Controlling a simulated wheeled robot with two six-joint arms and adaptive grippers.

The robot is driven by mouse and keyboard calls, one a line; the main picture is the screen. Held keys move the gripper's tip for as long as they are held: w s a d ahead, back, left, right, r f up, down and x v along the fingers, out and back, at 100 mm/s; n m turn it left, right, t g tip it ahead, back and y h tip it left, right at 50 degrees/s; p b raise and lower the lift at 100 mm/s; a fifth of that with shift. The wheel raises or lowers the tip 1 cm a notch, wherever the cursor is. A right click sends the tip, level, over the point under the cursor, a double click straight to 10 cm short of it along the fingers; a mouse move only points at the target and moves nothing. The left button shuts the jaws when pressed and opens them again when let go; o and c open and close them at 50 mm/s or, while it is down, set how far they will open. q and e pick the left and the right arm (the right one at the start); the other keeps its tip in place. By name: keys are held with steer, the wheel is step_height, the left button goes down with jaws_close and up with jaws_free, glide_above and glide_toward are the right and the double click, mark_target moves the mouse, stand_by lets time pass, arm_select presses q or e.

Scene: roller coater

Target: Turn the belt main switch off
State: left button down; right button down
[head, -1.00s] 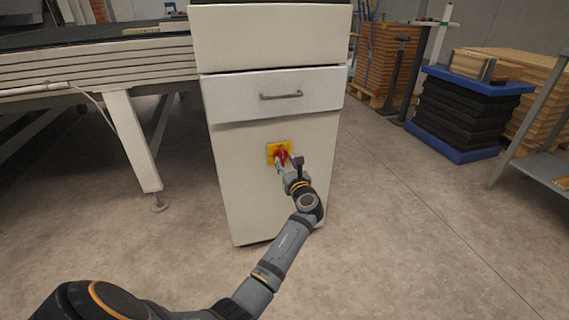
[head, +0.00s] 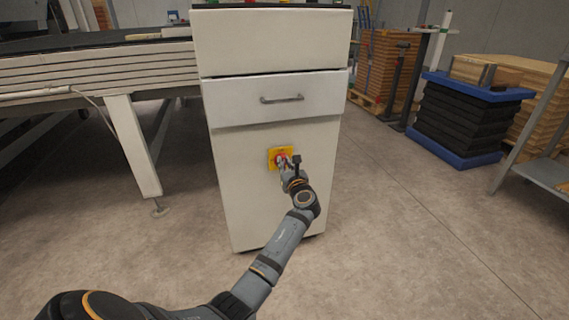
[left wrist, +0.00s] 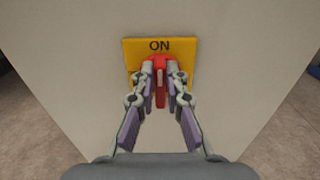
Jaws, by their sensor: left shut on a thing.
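The belt main switch is a red rotary handle (left wrist: 160,72) on a yellow plate (left wrist: 130,50) on the cabinet front. In the left wrist view the word ON is readable at the plate's top, and the handle stands upright below it. The handle also shows in the head view (head: 280,159), small and partly covered by my fingers. My left gripper (left wrist: 160,84) is shut on the handle, one finger on each side. The lower part of the plate is partly hidden behind the fingers. My right gripper is not in view.
The switch sits on a pale cabinet (head: 240,200) below a drawer with a grey handle (head: 282,98). A conveyor (head: 90,70) with a pale leg stands at the left. Stacked dark pads (head: 460,125) and a metal table (head: 545,172) stand at the right. The floor between is clear.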

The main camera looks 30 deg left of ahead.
arm_select(q)
steer(key=shift+n, duration=0.3)
steer(key=n+b, duration=0.1)
steer(key=n, duration=0.4)
steer(key=f+n+b, duration=0.1)
steer(key=n, duration=0.5)
steer(key=s+a+n+b, duration=0.1)
steer(key=n+b, duration=0.1)
steer(key=n, duration=0.4)
steer(key=shift+f, duration=0.4)
steer(key=shift+n, duration=0.3)
steer(key=c, duration=1.4)
jaws_free()
steer(key=shift+r, duration=0.1)
